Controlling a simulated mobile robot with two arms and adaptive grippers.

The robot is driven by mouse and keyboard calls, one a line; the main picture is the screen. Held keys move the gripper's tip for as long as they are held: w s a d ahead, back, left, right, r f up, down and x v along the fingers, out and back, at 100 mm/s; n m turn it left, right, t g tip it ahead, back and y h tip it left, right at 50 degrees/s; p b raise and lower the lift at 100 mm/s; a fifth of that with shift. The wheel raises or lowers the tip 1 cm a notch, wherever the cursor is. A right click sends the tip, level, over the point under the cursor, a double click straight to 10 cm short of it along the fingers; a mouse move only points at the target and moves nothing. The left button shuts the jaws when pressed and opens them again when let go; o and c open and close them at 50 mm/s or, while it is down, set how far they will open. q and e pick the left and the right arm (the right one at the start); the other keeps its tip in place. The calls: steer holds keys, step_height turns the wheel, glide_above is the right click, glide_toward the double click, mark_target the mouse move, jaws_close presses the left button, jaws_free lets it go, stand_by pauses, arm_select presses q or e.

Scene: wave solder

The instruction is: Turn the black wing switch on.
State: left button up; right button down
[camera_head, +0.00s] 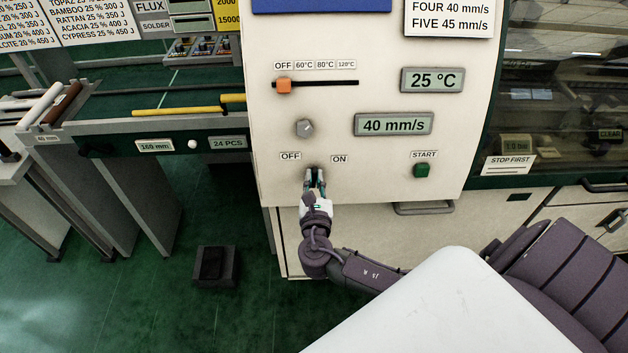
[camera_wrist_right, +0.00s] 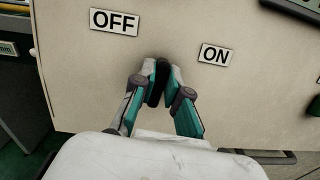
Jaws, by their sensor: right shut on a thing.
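The black wing switch (camera_wrist_right: 158,82) is on the cream machine panel, below and between the OFF label (camera_wrist_right: 114,21) and the ON label (camera_wrist_right: 215,55). My right gripper (camera_head: 315,178) is at the panel with its fingers around the switch. In the right wrist view the two teal-and-grey fingers of my right gripper (camera_wrist_right: 161,78) are closed on the switch, one on each side. The fingers hide most of the switch, so I cannot tell which label its wing points to. My left gripper is not in view.
Above are a grey round knob (camera_head: 304,128), an orange slider (camera_head: 284,86) and displays reading 40 mm/s (camera_head: 393,124) and 25 °C (camera_head: 432,80). A green START button (camera_head: 421,170) is to the right. A drawer handle (camera_head: 424,208) projects below the panel.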

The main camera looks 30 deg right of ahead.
steer(key=m+b, duration=0.1)
steer(key=m, duration=0.1)
steer(key=m+b, duration=0.1)
steer(key=m, duration=0.1)
steer(key=m+g, duration=0.1)
steer(key=m, duration=0.1)
steer(key=shift+d+f+h+b, duration=0.1)
steer(key=shift+f+h+b, duration=0.15)
steer(key=shift+h+b, duration=0.15)
steer(key=m+b, duration=0.1)
steer(key=m, duration=0.2)
steer(key=m+g+b, duration=0.1)
steer(key=m, duration=0.2)
steer(key=shift+s+h, duration=0.15)
steer(key=shift+h, duration=0.15)
steer(key=shift+m, duration=0.3)
steer(key=c, duration=1.2)
jaws_free()
steer(key=shift+d, duration=0.1)
steer(key=shift+r, duration=0.1)
steer(key=v, duration=1.2)
steer(key=shift+r, duration=0.1)
